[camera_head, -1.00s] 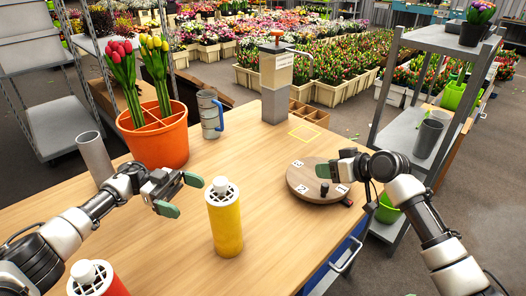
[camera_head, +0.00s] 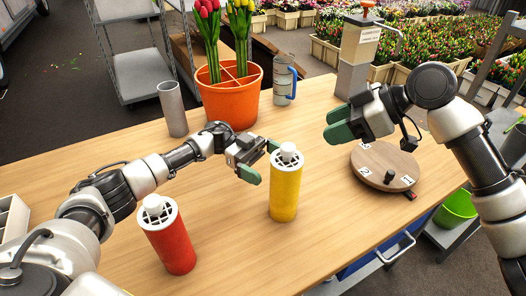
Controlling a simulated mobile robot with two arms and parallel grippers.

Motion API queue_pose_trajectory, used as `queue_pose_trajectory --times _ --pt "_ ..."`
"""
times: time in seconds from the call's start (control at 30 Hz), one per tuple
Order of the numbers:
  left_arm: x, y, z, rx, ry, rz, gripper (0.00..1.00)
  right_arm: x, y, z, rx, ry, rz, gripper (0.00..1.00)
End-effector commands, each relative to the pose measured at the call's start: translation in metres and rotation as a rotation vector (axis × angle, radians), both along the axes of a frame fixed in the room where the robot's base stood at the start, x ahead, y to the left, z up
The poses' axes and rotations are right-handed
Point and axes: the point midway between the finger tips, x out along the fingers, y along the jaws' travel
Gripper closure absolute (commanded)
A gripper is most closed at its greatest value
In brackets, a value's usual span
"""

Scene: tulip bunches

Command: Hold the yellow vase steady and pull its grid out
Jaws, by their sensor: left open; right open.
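The yellow vase (camera_head: 285,194) stands upright on the wooden table. Its white grid (camera_head: 288,156), with a knob on top, sits in the vase's mouth. My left gripper (camera_head: 262,163) is open just left of the vase's upper part, its green fingertips close to the vase; I cannot tell whether they touch it. My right gripper (camera_head: 337,124) is open and empty, above the table to the right of the vase and higher than its top.
A red vase (camera_head: 171,243) with a white grid stands at the front left. An orange pot (camera_head: 232,103) with tulips, a grey cylinder (camera_head: 173,109) and a jug (camera_head: 284,81) stand behind. A round wooden turntable (camera_head: 371,160) lies to the right.

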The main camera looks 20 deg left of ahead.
Motion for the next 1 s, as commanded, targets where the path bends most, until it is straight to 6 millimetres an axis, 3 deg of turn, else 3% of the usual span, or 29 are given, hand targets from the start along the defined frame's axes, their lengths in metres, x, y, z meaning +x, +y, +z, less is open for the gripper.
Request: queue_pose_trajectory --times 0.1,0.3,0.73,1.0 --pt "-0.006 -0.021 0.000 0.000 -0.001 -0.004 0.00 0.000 0.000 0.000 0.000 0.001 -0.002 0.57" --pt "-0.012 -0.046 0.000 -0.001 0.000 -0.001 0.00 0.001 0.000 0.000 0.001 0.000 -0.003 0.57" --pt "-0.014 -0.055 0.000 0.000 0.000 0.001 0.00 0.001 0.000 0.000 0.001 0.001 -0.003 0.57" --pt "-0.014 -0.054 0.000 0.000 0.000 0.001 0.41 0.001 0.000 0.000 0.001 0.001 -0.003 0.57"
